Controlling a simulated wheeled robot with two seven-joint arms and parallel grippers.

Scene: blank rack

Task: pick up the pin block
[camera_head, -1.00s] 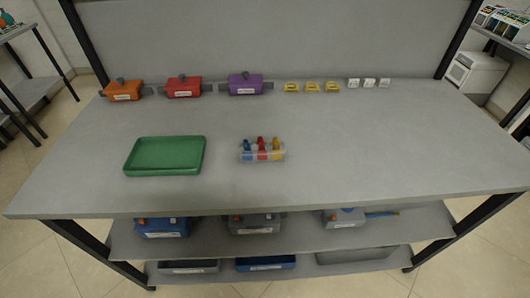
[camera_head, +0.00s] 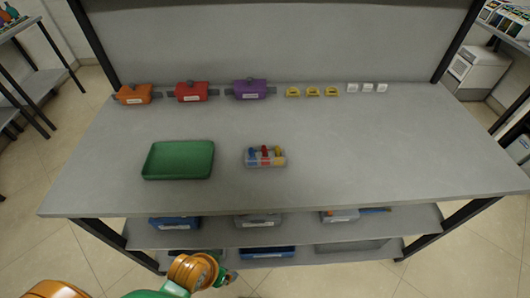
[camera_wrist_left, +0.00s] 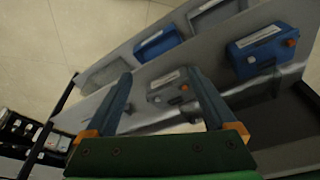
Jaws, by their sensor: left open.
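The pin block (camera_head: 265,161), a small pale, see-through block with blue, red and yellow pins standing in it, sits upright on the grey table top, right of the green tray. My left arm shows at the bottom of the head view, below and in front of the table edge, well apart from the block. In the left wrist view my left gripper (camera_wrist_left: 158,76) is open, with nothing between its two fingers. That view faces the lower shelves and does not show the block. My right gripper is not in view.
The green tray (camera_head: 178,160) lies left of the block. Orange (camera_head: 135,94), red (camera_head: 191,92) and purple (camera_head: 250,89) boxes, yellow pieces (camera_head: 312,92) and white pieces (camera_head: 367,88) line the back. Bins, including a blue one (camera_wrist_left: 262,50), fill the lower shelves. The table's right side is clear.

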